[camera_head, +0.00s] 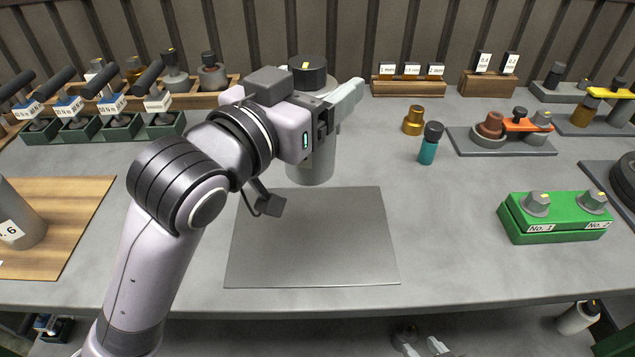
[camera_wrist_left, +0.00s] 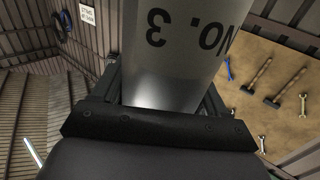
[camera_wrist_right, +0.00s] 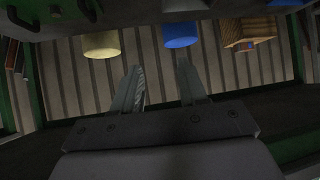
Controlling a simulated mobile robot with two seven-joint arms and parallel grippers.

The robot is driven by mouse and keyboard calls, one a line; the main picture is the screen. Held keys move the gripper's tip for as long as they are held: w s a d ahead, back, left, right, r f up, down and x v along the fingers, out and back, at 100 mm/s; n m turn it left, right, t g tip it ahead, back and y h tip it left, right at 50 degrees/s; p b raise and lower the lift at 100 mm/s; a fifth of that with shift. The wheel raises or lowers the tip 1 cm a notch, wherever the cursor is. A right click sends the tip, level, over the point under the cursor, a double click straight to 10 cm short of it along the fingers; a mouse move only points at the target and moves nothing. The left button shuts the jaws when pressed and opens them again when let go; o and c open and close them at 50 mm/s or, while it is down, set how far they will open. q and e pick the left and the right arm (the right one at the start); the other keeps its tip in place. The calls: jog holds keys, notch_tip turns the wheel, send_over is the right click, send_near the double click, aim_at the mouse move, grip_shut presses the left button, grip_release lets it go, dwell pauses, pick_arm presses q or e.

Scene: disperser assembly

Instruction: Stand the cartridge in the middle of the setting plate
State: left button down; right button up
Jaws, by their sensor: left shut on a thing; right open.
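The cartridge is a grey cylinder (camera_head: 311,168) with a black top. My left gripper (camera_head: 335,112) is shut around its side and hides much of it. In the left wrist view the cartridge (camera_wrist_left: 178,60) fills the middle, with "NO. 3" upside down. It looks upright in the head view, its lower end just behind the rear edge of the setting plate. Whether it touches the table I cannot tell. The setting plate (camera_head: 315,245) is a bare, flat grey square. My right gripper (camera_head: 421,344) is low at the front edge; in the right wrist view its fingers (camera_wrist_right: 160,85) are apart and empty.
A teal bottle (camera_head: 428,150) and a brass part (camera_head: 413,120) stand right of the cartridge. A green block (camera_head: 545,230) with two nuts sits further right. A wooden board (camera_head: 75,215) lies at the left. Racks line the back. Table around the plate is clear.

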pick_arm(q)
notch_tip(320, 180, down, 8)
jog(key=shift+f+b, duration=0.15)
jog(key=shift+b, duration=0.6)
jog(key=shift+f, duration=0.45)
jog(key=shift+f+b, duration=0.5)
jog(key=shift+f, duration=1.45)
pick_arm(e)
jog(key=shift+w+a+f, duration=0.25)
jog(key=shift+a+f, duration=0.1)
jog(key=shift+f, duration=0.35)
pick_arm(q)
jog(key=shift+f, duration=0.15)
grip_release()
jog(key=shift+f, duration=0.2)
jog(key=shift+r, duration=0.1)
jog(key=v, duration=1.2)
pick_arm(e)
jog(key=shift+f, duration=0.1)
